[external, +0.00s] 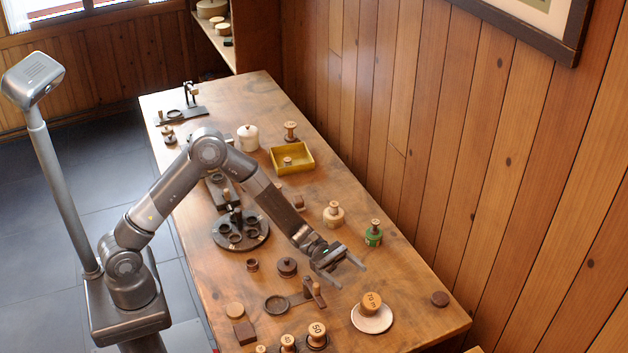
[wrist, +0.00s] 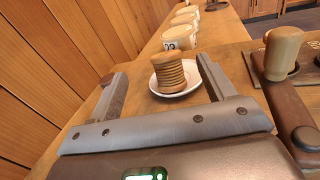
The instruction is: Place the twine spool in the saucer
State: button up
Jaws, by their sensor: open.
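A tan ribbed spool (wrist: 168,72), which looks like the twine spool, stands upright on the white saucer (wrist: 187,91). In the external view the spool (external: 371,303), with dark figures on its round top, is on the saucer (external: 373,326) near the table's near end. My gripper (external: 351,276) is open and empty, above the table and apart from the spool. In the wrist view the spool shows between and beyond the two fingers of my gripper (wrist: 161,72).
Several labelled spools, one marked 50 (external: 317,330), stand left of the saucer. A dark wooden piece with an upright handle (external: 312,290) is close by. A green spool (external: 373,234) and a yellow tray (external: 292,158) are farther back. A plank wall runs along the right.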

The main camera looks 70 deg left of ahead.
aim_at(375, 303)
notch_tip(375, 303, down, 3)
jog(key=shift+r, duration=0.1)
jog(key=shift+d, duration=0.3)
jog(key=x, duration=1)
jog(key=shift+d, duration=0.2)
jog(key=shift+c, duration=0.4)
jog(key=shift+r, duration=0.1)
jog(key=c, duration=1.1)
